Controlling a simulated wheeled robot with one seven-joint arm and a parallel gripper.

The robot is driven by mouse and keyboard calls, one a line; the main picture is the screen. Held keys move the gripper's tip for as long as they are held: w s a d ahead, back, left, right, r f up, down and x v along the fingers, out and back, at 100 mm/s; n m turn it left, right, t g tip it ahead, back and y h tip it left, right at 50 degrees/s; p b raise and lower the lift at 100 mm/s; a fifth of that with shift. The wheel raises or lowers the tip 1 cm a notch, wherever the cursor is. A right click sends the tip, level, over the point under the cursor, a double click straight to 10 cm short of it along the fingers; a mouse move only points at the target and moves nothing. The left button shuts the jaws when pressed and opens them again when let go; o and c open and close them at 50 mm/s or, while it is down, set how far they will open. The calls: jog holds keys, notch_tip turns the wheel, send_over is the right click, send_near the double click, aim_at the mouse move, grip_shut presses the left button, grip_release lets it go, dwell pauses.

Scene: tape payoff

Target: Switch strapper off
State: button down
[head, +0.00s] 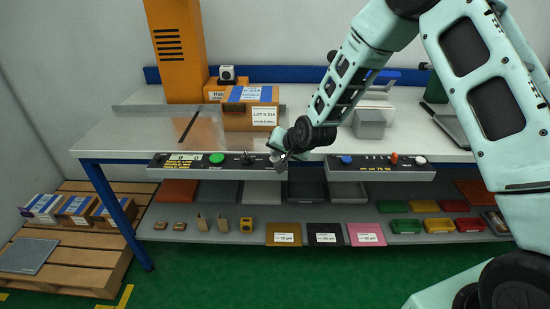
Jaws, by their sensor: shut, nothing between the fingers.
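The left control panel (172,173) is a long grey box on the front edge of the bench, below the orange strapper column (178,45). It carries a small display, a green button (216,158) and a small dark switch (247,159) to its right. Yellow lettering on it is too small to read. I cannot tell the switch's position. My gripper (279,161) is shut and empty at the right end of this panel, just right of the switch. Whether it touches the panel is unclear; the gripper and wrist hide that end.
A taped carton (250,117) stands behind the panel. A second panel (375,175) to the right has a blue button, an orange lever and a white button. Trays and samples lie on the lower shelf (200,232). A pallet (75,255) with boxes is at left.

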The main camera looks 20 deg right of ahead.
aim_at(277, 160)
jog(key=shift+f, duration=0.3)
jog(key=shift+r, duration=0.15)
dwell(0.4)
jog(key=shift+r, duration=0.6)
notch_tip(277, 160, up, 6)
jog(key=p, duration=0.4)
dwell(0.4)
